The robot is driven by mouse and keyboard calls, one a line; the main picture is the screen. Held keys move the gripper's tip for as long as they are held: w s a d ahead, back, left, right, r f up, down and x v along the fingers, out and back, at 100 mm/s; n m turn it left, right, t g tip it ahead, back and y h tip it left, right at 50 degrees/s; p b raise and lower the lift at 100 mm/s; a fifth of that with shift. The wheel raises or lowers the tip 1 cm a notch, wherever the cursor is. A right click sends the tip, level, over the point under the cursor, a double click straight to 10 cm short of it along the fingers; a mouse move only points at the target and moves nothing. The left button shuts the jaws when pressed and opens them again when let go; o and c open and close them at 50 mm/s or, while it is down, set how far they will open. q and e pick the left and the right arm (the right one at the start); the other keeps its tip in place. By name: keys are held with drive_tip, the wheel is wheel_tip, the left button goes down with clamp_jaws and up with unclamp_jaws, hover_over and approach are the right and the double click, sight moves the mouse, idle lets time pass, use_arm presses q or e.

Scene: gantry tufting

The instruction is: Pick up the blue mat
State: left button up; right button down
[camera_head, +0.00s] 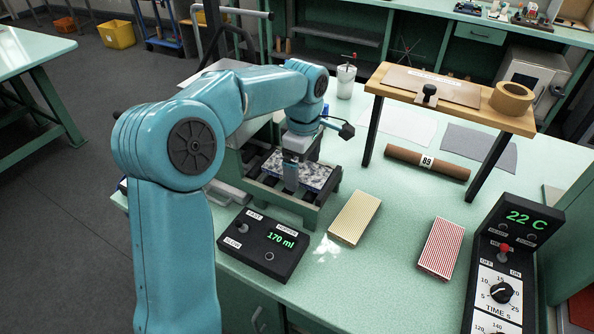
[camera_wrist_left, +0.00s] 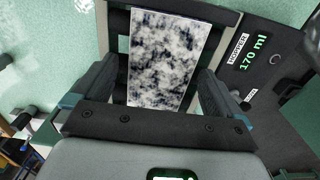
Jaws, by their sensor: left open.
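The blue mat (camera_head: 316,174) is a flat rectangle with a mottled dark-blue and white top. It lies on a dark green slatted stand (camera_head: 311,213) on the workbench. My left gripper (camera_head: 291,178) points down over the mat and hides part of it. In the left wrist view the mat (camera_wrist_left: 162,45) shows between the two spread fingers of my left gripper (camera_wrist_left: 158,75). The fingers are open, one on each side of the mat, with no clear grip on it. My right gripper is not in view.
A black control box (camera_head: 263,245) reading 170 ml stands in front of the stand. A yellow-striped mat (camera_head: 355,218) and a red-striped mat (camera_head: 441,248) lie to the right. A wooden shelf (camera_head: 450,97), a brown roll (camera_head: 427,163) and a 22 C panel (camera_head: 510,255) stand farther right.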

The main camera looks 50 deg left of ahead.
use_arm(q)
drive_tip(key=c, duration=1.1)
drive_tip(key=shift+c, duration=0.2)
